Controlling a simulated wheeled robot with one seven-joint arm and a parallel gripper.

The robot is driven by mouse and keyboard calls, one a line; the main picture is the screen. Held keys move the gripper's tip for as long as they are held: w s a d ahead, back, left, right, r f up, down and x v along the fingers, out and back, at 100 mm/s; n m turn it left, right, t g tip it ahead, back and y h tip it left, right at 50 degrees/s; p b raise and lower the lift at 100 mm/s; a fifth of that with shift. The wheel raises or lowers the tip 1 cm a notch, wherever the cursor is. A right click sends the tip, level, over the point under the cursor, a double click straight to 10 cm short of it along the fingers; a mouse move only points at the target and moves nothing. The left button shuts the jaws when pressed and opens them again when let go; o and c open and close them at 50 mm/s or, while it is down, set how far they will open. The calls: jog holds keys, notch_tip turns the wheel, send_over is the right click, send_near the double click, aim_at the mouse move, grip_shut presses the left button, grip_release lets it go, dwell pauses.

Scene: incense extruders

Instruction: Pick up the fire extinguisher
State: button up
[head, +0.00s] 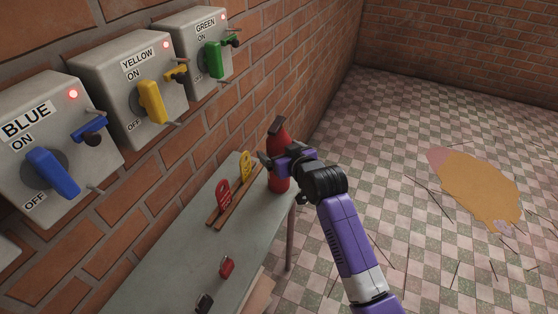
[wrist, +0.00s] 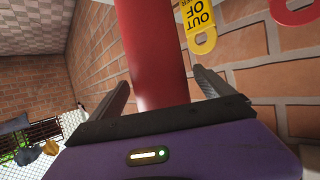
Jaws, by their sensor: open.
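The red fire extinguisher (head: 279,180) stands upright at the far end of the grey-green table (head: 249,230), near the brick wall. Its dark top shows above my gripper in the head view. My gripper (head: 268,160) is at the upper part of its body. In the wrist view the red cylinder (wrist: 152,55) lies between the two open fingers of my gripper (wrist: 160,88). The extinguisher's top and base are out of the wrist view.
A red tag (head: 222,195) and a yellow tag (head: 246,165) stand in a wooden rack (head: 232,200) left of the extinguisher. A red padlock (head: 227,267) lies nearer on the table. Switch boxes (head: 150,100) line the wall. An orange-brown patch (head: 475,185) lies on the tiled floor.

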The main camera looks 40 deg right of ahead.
jog(key=shift+w+d+f, duration=0.1)
jog(key=shift+w, duration=0.15)
jog(key=c, duration=2)
jog(key=shift+r, duration=0.3)
grip_shut()
